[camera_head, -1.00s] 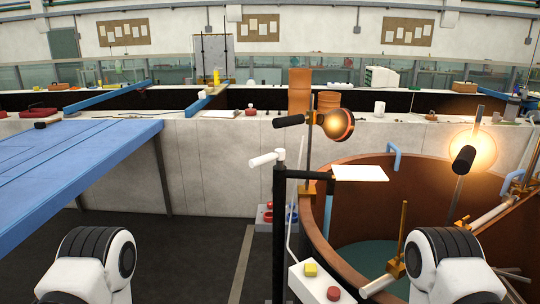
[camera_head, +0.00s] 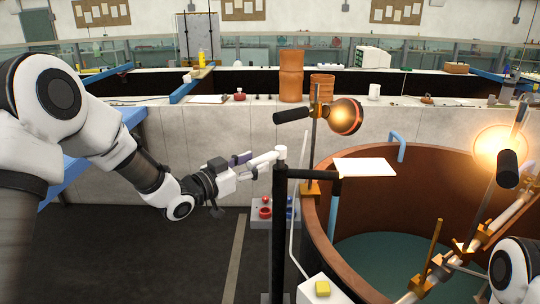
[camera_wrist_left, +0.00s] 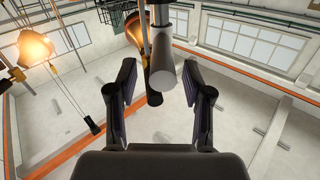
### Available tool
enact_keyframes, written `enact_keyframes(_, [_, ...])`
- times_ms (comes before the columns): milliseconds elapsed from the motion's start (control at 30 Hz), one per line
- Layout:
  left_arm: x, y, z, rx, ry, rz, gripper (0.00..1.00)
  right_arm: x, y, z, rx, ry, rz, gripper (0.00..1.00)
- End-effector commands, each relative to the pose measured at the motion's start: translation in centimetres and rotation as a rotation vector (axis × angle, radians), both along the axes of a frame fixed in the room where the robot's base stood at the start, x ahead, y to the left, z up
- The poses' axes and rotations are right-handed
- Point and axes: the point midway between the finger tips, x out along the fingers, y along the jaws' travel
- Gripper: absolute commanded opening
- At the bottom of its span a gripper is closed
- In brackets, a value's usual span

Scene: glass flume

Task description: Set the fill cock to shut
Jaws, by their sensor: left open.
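A white lever handle (camera_head: 264,159), seemingly the fill cock's, sticks out to the left from the top of a black post (camera_head: 279,225). My left gripper (camera_head: 246,167) is open at the lever's free end, coming from the left. In the left wrist view, the lever's pale round end (camera_wrist_left: 163,82) shows between and beyond the two spread fingers, nearer the right one. I see no contact with either finger. My right gripper is out of view; only part of my right arm shows at the lower right.
A brown round tank (camera_head: 410,163) stands right of the post. A glowing lamp (camera_head: 345,116) and a white plate (camera_head: 365,167) are close to the post. A box with a yellow button (camera_head: 322,288) is below. Red and blue fittings (camera_head: 265,211) sit behind.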

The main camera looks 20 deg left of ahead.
Motion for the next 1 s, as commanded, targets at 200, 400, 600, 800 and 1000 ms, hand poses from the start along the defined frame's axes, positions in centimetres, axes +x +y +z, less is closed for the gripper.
enact_keyframes(200, [3.5, -2.0, 0.2, 0.002, 0.002, 0.000, 0.51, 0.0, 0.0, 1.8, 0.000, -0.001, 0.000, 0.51])
enact_keyframes(400, [4.3, -2.5, -0.1, 0.000, 0.002, 0.001, 0.51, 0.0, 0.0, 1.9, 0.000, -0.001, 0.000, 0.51])
enact_keyframes(600, [4.3, -2.4, -0.1, 0.001, 0.003, 0.001, 0.26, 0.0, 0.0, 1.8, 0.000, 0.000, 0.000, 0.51])
enact_keyframes(800, [4.3, -2.4, -0.1, 0.001, 0.003, 0.001, 0.00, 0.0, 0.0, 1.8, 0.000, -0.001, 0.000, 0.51])
enact_keyframes(1000, [4.4, -2.4, -0.1, 0.000, 0.003, 0.003, 0.00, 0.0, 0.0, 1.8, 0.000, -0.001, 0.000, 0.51])
